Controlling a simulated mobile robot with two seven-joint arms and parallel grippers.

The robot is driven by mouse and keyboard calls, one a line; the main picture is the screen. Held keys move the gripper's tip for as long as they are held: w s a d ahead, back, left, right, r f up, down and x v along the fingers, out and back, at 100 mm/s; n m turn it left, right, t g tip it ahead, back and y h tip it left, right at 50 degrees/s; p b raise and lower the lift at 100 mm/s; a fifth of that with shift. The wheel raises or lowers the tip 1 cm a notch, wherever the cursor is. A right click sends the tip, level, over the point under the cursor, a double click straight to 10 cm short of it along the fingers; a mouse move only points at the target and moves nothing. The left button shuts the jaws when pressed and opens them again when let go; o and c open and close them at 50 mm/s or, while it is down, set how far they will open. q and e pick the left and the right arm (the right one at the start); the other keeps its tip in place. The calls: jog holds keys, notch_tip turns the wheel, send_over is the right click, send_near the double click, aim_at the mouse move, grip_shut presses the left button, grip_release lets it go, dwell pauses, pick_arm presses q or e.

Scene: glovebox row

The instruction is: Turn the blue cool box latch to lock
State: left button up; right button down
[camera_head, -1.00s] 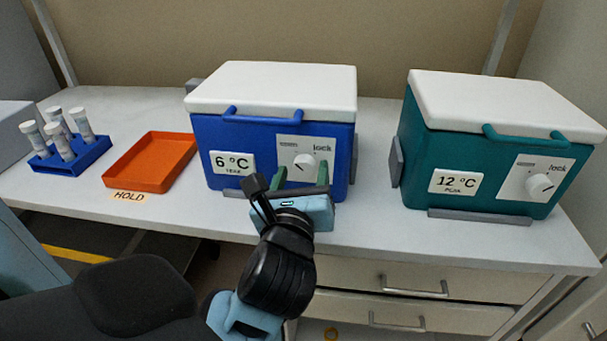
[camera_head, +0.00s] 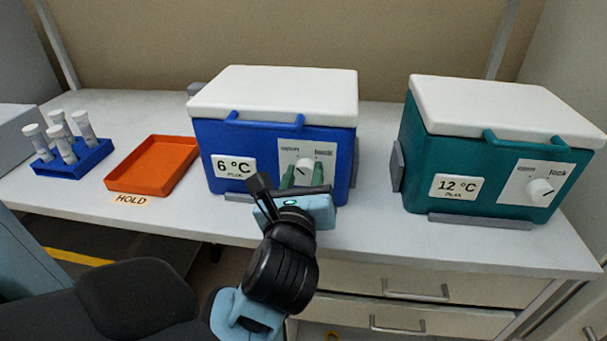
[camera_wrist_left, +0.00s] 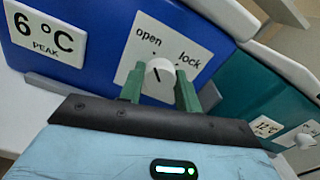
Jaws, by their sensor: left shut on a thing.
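The blue cool box (camera_head: 210,140) stands on the bench with its white lid (camera_head: 275,92) down and a "6 °C" label on its front. Its round white latch knob (camera_head: 304,163) sits on a white plate marked "open" and "lock". My left gripper (camera_head: 302,175) is in front of it, with its green fingers on both sides of the knob, shut on it. The left wrist view shows the knob (camera_wrist_left: 159,73) between the fingers (camera_wrist_left: 159,88). The dark line on the knob leans toward the "open" side there. My right gripper is not in view.
A teal cool box (camera_head: 415,150) labelled "12 °C" with a similar knob (camera_head: 540,188) stands to the right. An orange tray (camera_head: 113,184) marked "HOLD" and a blue rack (camera_head: 88,160) of capped tubes are to the left. Drawers (camera_head: 390,278) lie below the bench edge.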

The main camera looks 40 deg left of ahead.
pick_arm(q)
jog(key=shift+r+m+p, duration=0.15)
jog(key=shift+m+p, duration=0.25)
jog(key=shift+p, duration=0.05)
jog(key=m+p, duration=0.1)
jog(key=p, duration=0.1)
jog(key=m+p, duration=0.3)
jog(key=p, duration=0.1)
jog(key=shift+r+m, duration=0.3)
jog(key=m+p, duration=0.7)
jog(key=shift+w+d, duration=0.1)
jog(key=shift+f+m+p, duration=0.2)
jog(key=shift+m+p, duration=0.25)
jog(key=shift+m, duration=0.55)
jog(key=shift+f+m, duration=0.2)
jog(key=shift+m, duration=1.4)
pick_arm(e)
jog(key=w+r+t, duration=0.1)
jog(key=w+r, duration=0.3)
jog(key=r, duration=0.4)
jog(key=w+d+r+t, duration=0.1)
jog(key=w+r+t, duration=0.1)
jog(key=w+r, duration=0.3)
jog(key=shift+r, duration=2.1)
pick_arm(q)
jog(key=o, duration=1)
jog(key=shift+f, duration=0.1)
